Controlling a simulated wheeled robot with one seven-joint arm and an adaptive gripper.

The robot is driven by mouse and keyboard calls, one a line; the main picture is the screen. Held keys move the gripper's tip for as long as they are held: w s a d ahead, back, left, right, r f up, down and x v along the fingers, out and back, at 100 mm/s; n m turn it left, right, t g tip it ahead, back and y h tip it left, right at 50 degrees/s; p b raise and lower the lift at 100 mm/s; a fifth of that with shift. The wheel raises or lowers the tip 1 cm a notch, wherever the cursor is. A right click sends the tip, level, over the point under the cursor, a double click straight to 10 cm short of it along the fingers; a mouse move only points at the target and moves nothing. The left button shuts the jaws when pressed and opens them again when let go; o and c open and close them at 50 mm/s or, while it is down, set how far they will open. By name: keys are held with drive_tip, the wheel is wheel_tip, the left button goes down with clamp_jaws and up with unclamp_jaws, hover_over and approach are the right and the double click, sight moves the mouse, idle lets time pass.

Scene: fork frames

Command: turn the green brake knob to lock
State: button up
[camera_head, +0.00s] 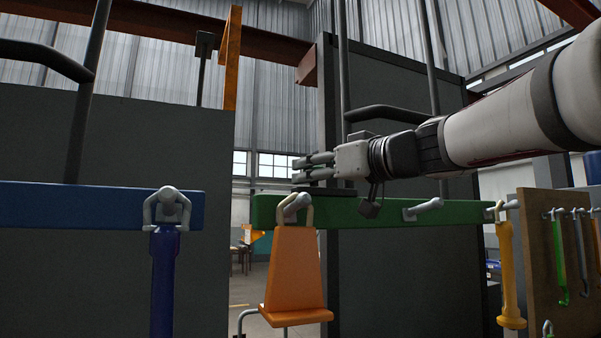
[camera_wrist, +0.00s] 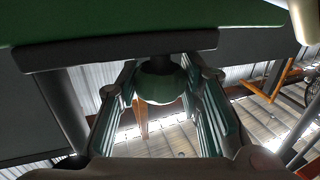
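The green brake knob (camera_wrist: 161,86) shows in the wrist view as a rounded green body on a short dark stem, below a dark plate (camera_wrist: 120,46) on a green surface. My gripper (camera_wrist: 160,75) has one finger on each side of the knob, very close to it. I cannot tell whether the fingers press on it. In the head view my gripper (camera_head: 313,167) reaches leftward just above the green beam (camera_head: 375,212), its fingers one above the other. The knob cannot be made out in that view.
An orange hanging piece (camera_head: 295,268) and a yellow handle (camera_head: 508,270) hang by the green beam. A blue beam (camera_head: 75,205) with a blue handle (camera_head: 163,280) is at left. A brown tool board (camera_head: 560,265) stands at right. Dark panels rise behind the beams.

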drive_tip(key=c, duration=0.3)
drive_tip(key=shift+w+g+y+b, duration=0.1)
drive_tip(key=shift+g+y+b, duration=0.2)
drive_tip(key=shift+y+b, duration=0.15)
drive_tip(key=n+g+y+b, duration=0.2)
drive_tip(key=b, duration=0.1)
drive_tip(key=shift+f+n, duration=0.1)
drive_tip(key=shift+n, duration=0.2)
drive_tip(key=shift+n+g+y+b, duration=0.45)
drive_tip(key=shift+n+g+y, duration=0.45)
drive_tip(key=shift+g, duration=0.7)
drive_tip(key=o, duration=1.2)
drive_tip(key=shift+c, duration=0.2)
drive_tip(key=shift+t+h, duration=0.3)
drive_tip(key=shift+h, duration=0.05)
